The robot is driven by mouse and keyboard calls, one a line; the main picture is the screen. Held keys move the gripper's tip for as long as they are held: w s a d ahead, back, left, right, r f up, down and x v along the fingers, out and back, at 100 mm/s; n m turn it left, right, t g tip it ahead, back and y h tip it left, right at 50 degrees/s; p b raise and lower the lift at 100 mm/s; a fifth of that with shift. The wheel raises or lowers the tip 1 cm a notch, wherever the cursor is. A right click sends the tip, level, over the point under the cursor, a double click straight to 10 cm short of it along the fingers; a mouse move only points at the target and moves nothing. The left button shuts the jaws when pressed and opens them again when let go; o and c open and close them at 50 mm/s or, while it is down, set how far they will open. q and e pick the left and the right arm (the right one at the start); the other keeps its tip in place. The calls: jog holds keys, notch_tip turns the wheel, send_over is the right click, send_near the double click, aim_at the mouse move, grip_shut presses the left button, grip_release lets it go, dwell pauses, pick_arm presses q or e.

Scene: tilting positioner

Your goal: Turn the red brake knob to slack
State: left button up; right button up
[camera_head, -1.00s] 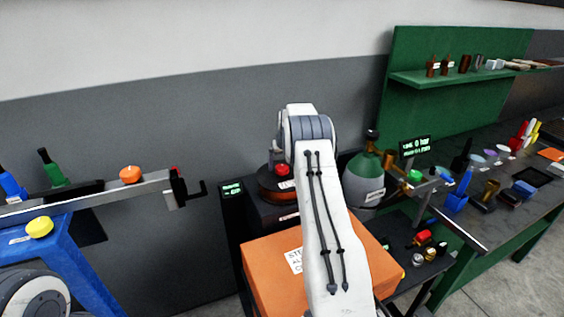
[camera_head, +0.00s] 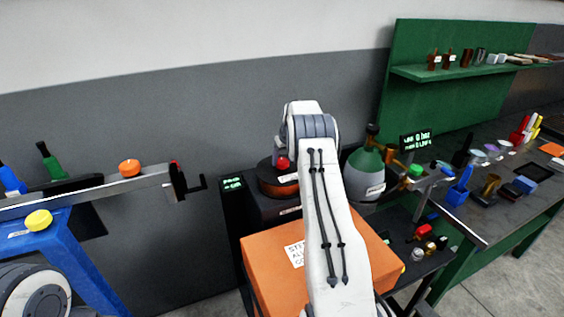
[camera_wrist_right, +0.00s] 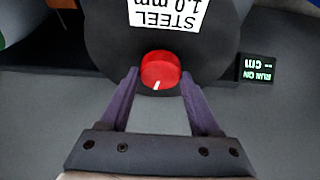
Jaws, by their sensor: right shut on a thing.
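The red brake knob (camera_head: 283,162) shows in the head view beside my right wrist, above a copper-coloured wire spool (camera_head: 275,188). In the right wrist view the knob (camera_wrist_right: 160,68) is round, with a white mark on its lower edge. It sits in front of a dark disc with a label reading STEEL 1.0 mm (camera_wrist_right: 168,14). My right gripper (camera_wrist_right: 159,74) is shut on the knob, with one purple finger at each side. In the head view my right arm hides its fingers. My left gripper is in neither current view.
An orange box (camera_head: 268,262) stands in front of the spool. A small display (camera_head: 232,184) is left of it; a green-topped gas cylinder (camera_head: 367,172) stands to the right. A metal beam with a hook (camera_head: 187,184) is at left. A cluttered workbench (camera_head: 510,205) is at right.

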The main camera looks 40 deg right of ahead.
jog(key=shift+n+y, duration=0.5)
jog(key=shift+n, duration=0.9)
jog(key=o, duration=1.4)
jog(key=shift+r+b, duration=0.1)
jog(key=shift+b, duration=0.2)
